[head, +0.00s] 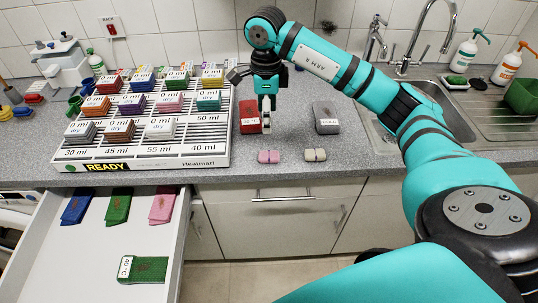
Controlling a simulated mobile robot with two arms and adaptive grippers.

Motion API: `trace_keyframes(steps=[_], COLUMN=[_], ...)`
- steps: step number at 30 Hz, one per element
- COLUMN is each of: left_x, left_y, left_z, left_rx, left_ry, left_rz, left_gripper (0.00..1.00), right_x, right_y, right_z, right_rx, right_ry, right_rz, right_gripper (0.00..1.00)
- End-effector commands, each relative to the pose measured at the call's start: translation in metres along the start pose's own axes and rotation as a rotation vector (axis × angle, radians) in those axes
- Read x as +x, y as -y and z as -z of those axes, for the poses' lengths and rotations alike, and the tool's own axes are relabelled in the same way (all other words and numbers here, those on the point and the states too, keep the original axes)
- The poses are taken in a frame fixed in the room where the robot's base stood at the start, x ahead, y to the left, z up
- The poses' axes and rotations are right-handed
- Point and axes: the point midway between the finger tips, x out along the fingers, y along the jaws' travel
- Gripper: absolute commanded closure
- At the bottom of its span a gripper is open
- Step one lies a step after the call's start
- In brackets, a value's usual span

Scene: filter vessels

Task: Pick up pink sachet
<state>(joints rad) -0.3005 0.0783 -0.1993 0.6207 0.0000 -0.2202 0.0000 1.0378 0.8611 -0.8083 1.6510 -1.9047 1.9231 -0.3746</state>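A pink sachet (163,205) lies flat in the open drawer at the lower left, at the right end of a row with a blue sachet (77,206) and a green sachet (118,206). My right gripper (266,116) points down over the counter, beside a red block (249,117) with a white label. It is far above and to the right of the pink sachet. My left gripper is not in view.
A white rack (140,159) of labelled coloured vessels stands on the counter behind the drawer. A grey block (326,117), a pink pair of pieces (268,157) and a beige pair (315,155) sit near the counter edge. A green labelled block (150,270) lies in the drawer's front.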

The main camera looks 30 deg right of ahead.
Motion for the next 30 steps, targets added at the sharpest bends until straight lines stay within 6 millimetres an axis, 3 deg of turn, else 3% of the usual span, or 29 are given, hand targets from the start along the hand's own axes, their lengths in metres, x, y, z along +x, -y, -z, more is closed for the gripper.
trace_keyframes(steps=[12,20,25,30], left_x=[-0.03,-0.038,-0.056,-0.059], left_y=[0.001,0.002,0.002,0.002], left_z=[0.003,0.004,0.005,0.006], left_rx=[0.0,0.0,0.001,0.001], left_ry=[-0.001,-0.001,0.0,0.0], left_rz=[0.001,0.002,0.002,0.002], left_gripper=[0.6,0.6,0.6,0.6], right_x=[0.083,0.102,0.125,0.146], right_y=[-0.001,0.001,0.006,0.007], right_z=[-0.001,-0.002,-0.003,-0.003], right_rx=[0.0,0.0,0.0,-0.001], right_ry=[0.002,0.004,0.002,0.004], right_rz=[-0.005,-0.004,-0.007,-0.004], right_gripper=[0.35,0.35,0.35,0.35])
